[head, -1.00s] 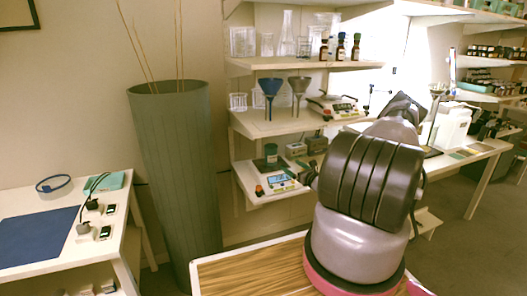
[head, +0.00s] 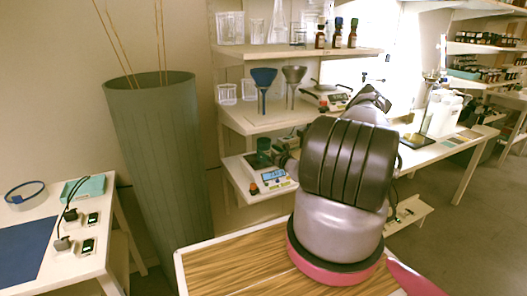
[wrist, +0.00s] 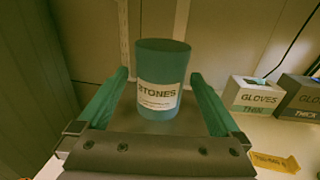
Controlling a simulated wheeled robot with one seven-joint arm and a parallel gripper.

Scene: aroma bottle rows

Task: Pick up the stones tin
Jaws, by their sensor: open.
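The stones tin (wrist: 162,62) is a green cylinder with a white label reading "STONES". In the wrist view it stands upright, straight ahead of my gripper (wrist: 158,98), between the two finger lines. My gripper is open, with one green finger on each side of the tin. I cannot tell whether either finger touches it. In the head view the tin (head: 264,146) is a small green shape on the low shelf, beside my arm's end; the fingers are hard to make out there.
Two glove boxes, thin (wrist: 252,96) and thick (wrist: 301,98), stand right of the tin. A scale (head: 272,177) sits at the shelf's front. A shelf with funnels (head: 264,80) is above. A tall green planter (head: 160,160) stands to the left.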

